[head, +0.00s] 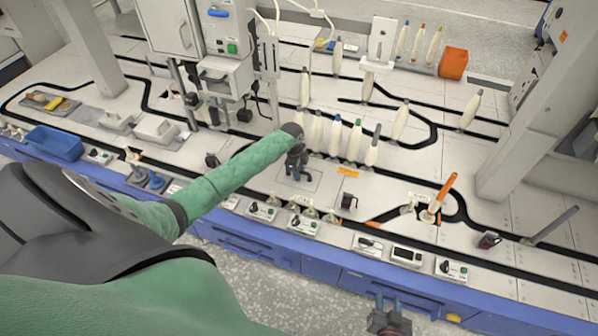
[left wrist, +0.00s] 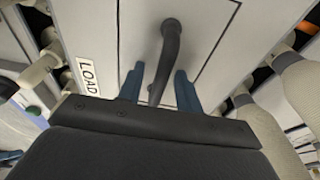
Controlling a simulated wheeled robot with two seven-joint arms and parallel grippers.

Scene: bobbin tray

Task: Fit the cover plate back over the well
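A pale flat panel with a dark bar handle (left wrist: 172,42) lies below my left gripper in the left wrist view; thin dark seams edge it. I take it to be the cover plate (left wrist: 207,22). My left gripper (head: 297,172) is low over a square outlined panel in the head view. Its two blue fingers (left wrist: 160,90) are apart, one on each side of the handle, with gaps visible. Whether the plate lies over the well cannot be told; no open well is clearly seen. My right gripper (head: 388,303) is at the bottom of the head view, fingers apart and empty.
Several cream bobbins (head: 335,135) stand just behind my left gripper. A LOAD label (left wrist: 88,76) lies beside the panel. Switch boxes (head: 262,211) line the front edge. An orange-handled lever (head: 441,197) stands to the right, and a blue bin (head: 54,143) at the left.

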